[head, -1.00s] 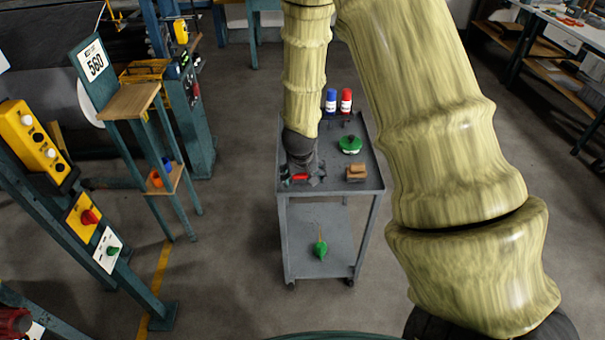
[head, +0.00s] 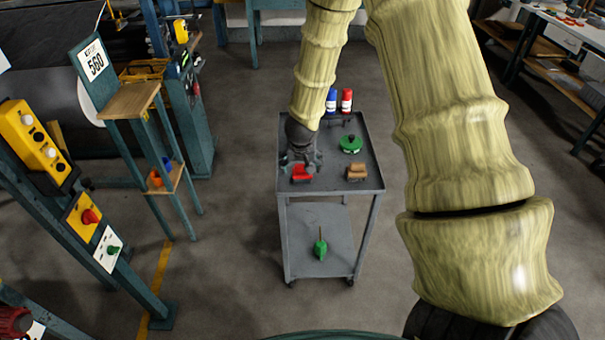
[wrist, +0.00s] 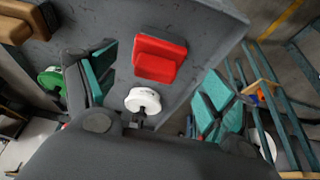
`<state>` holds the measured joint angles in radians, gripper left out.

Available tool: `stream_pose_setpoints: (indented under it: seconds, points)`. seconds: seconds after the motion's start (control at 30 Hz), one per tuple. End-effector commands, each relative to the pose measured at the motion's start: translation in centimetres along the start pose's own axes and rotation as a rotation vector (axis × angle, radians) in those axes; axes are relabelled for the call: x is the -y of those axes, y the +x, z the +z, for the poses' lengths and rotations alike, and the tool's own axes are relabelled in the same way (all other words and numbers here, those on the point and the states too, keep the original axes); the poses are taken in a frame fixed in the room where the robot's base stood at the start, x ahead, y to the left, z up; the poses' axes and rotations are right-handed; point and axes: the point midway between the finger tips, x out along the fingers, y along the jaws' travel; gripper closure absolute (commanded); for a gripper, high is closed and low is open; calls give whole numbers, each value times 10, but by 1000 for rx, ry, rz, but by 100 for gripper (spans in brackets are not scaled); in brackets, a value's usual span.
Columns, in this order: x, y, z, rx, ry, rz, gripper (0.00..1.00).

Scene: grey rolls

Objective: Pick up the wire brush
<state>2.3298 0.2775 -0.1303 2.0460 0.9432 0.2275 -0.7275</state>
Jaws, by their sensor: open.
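A red block-shaped piece with a raised ridge (head: 302,174) lies on the top of the grey cart (head: 368,150); in the wrist view it (wrist: 160,58) shows between and beyond the fingers. A brown, wood-coloured block of similar shape (head: 356,173) lies to its right, and it also shows at the top left of the wrist view (wrist: 22,22). Bristles show on neither, so I cannot tell for sure which is the wire brush. My gripper (head: 304,161) is open and empty just above and behind the red piece. Its teal-padded fingers (wrist: 160,76) are wide apart.
A white round piece (wrist: 142,100) is close to the gripper in the wrist view. A green item (head: 320,249) is on the lower shelf.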

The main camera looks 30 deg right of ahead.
Motion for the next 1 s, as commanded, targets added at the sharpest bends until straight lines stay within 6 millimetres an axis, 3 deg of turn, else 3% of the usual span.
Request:
stream_pose_setpoints:
  seconds: [0.4, 0.8, 1.0]
  points:
    - [-5, 41, 3, 3, 2, 0, 16]
    - [-4, 48, 3, 1, 0, 0, 16]
    - [-4, 48, 3, 1, 1, 1, 52]
